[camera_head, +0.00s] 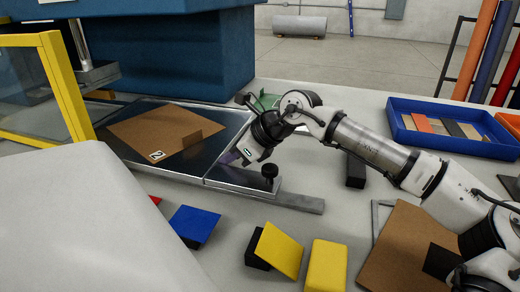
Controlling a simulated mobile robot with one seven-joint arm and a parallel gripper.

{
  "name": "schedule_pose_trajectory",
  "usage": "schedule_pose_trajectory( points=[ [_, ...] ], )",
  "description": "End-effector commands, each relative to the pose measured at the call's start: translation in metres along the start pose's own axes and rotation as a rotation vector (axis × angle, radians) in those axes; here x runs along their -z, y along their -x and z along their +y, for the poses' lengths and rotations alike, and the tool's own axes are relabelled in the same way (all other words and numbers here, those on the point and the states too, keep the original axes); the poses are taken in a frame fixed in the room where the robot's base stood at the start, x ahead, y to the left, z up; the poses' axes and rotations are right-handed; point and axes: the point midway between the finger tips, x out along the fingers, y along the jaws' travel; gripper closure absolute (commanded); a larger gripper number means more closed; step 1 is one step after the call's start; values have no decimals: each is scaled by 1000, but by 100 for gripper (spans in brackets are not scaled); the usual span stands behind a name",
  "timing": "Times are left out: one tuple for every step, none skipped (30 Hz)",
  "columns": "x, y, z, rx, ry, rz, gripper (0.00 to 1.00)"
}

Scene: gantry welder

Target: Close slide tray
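The slide tray (222,129) is a dark, shiny metal tray at the left of centre, extending out beside the blue machine. A brown board (150,128) marked "2" lies on it, with a smaller brown piece on top. A black knob (270,171) stands on a metal strip at the tray's front right corner. My gripper (234,158) is low over the tray's right edge, just left of the knob. Its fingertips are small and partly hidden by the wrist, so I cannot tell whether they are open or touching the tray.
A blue machine body (190,55) stands behind the tray, with a yellow-framed clear guard (65,85) at left. A blue bin (455,128) with coloured pieces and a brown board (395,250) are at right.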

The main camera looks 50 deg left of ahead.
Motion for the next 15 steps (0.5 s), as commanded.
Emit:
schedule_pose_trajectory(
  points=[
    [-11,-14,1,-3,6,-1,100],
    [-16,-20,1,-3,6,-1,100],
    [-24,-28,1,-4,5,0,100],
    [-30,-34,1,-4,5,0,100],
    [-36,-40,1,-3,5,0,100],
    [-44,-48,1,-3,5,-1,100],
    [-50,-54,1,-3,5,-1,100],
    [-56,-60,1,-3,5,-1,100],
    [-63,-68,1,-3,3,-1,100],
    [-69,-74,1,-3,4,0,100],
    [-75,-80,1,-3,4,0,100],
    [-83,-88,1,-3,5,-1,100],
    [-89,-94,1,-2,3,-1,100],
    [-95,-100,1,-3,3,-2,100],
    [-102,-108,1,-3,3,-1,100]
  ],
)
